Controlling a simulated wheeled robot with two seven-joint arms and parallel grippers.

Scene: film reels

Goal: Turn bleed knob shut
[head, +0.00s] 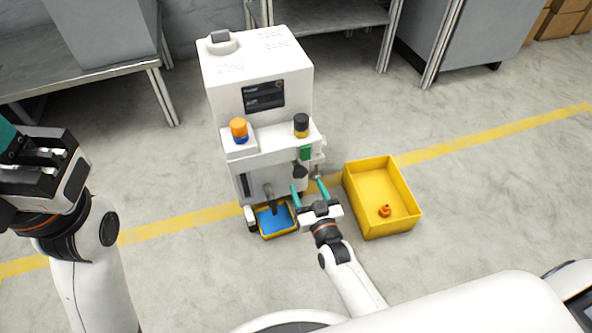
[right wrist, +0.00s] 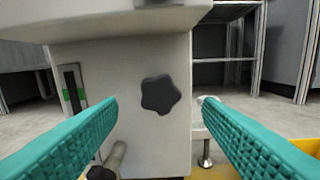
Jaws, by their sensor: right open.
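The bleed knob (head: 300,170) is a dark, lobed knob on the lower front of a white machine (head: 252,108). In the right wrist view the black star-shaped knob (right wrist: 160,94) shows whole, ahead of and between my teal fingers. My right gripper (head: 309,188) is open, with a finger to either side of the knob and clear gaps, not touching it. My left gripper (head: 40,160) is at the left edge of the head view, far from the machine; its fingers are mostly cut off, so its opening cannot be told.
A spout (head: 269,192) hangs over a blue-floored yellow tray (head: 278,235) left of my right gripper. A yellow bin (head: 372,222) holding a small orange part (head: 385,210) stands to the right. A gauge with a green mark (right wrist: 73,90) is left of the knob.

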